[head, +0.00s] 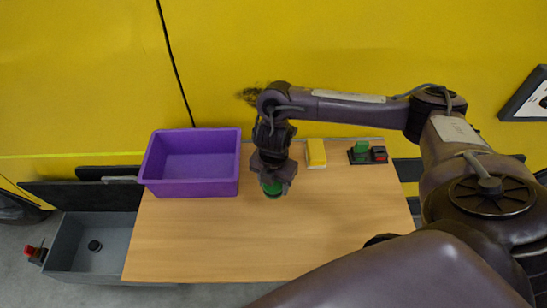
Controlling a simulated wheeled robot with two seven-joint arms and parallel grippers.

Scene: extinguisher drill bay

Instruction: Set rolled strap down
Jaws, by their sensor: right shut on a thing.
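My right gripper (273,182) reaches down over the back middle of the wooden table (225,245). It is shut on a green rolled strap (272,191), of which only the lower part shows below the jaws. The strap is at or just above the table top; I cannot tell whether it touches. My left gripper is not in view.
An empty purple bin (190,190) stands at the table's back left. A yellow block (316,153) and a dark holder with green and red parts (368,153) sit at the back right. A grey basin (90,245) is left of the table. The table's front is clear.

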